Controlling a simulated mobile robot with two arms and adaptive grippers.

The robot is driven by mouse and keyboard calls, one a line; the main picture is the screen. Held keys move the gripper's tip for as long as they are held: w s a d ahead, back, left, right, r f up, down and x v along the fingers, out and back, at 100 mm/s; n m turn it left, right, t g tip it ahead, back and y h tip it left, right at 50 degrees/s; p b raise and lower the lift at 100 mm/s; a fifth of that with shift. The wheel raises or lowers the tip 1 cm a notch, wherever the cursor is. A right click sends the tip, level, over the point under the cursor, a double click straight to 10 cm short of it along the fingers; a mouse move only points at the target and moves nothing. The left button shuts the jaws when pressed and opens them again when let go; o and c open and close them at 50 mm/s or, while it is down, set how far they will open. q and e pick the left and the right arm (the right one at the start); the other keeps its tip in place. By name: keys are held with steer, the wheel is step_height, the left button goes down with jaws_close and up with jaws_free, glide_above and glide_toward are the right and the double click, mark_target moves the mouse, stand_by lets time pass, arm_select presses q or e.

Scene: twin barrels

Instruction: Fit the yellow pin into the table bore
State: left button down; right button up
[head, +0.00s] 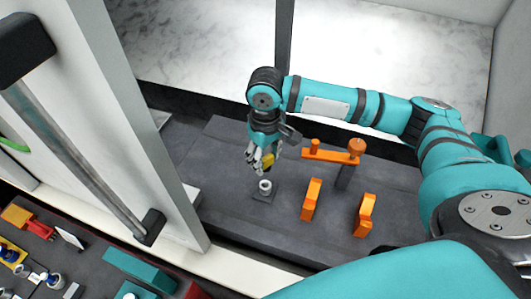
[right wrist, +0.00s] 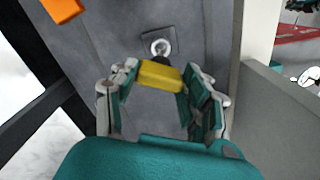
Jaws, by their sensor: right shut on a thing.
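The yellow pin (head: 268,157) is in my right gripper (head: 258,163), above the grey table inside the enclosure. In the right wrist view, the right gripper's (right wrist: 160,88) two fingers are shut on the sides of the pin's yellow block (right wrist: 159,76). A dark stem shows at the block's far side. The table bore (head: 265,185) is a pale ring on a dark square plate, just below the gripper. The bore also shows in the right wrist view (right wrist: 160,46), close beyond the pin; the stem's tip is hard to make out. My left gripper is out of view.
An orange bar on a dark stand (head: 332,155) is right of the gripper. Two orange blocks (head: 311,200) (head: 364,215) stand right of the bore. A pale door panel with a long handle (head: 75,150) is at left. Coloured items, including a red one (head: 35,222), lie lower left.

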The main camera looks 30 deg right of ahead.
mark_target(266, 175)
steer(key=shift+f, duration=0.6)
steer(key=shift+s+f, duration=0.1)
steer(key=shift+f, duration=0.25)
steer(key=shift+f+b, duration=0.35)
steer(key=shift+f, duration=0.2)
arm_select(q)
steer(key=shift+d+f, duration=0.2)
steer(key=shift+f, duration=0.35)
arm_select(e)
steer(key=shift+f, duration=0.4)
arm_select(q)
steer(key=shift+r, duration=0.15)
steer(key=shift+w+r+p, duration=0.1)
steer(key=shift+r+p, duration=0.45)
steer(key=shift+p, duration=0.05)
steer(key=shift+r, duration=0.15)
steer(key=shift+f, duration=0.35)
arm_select(e)
steer(key=shift+f, duration=1.95)
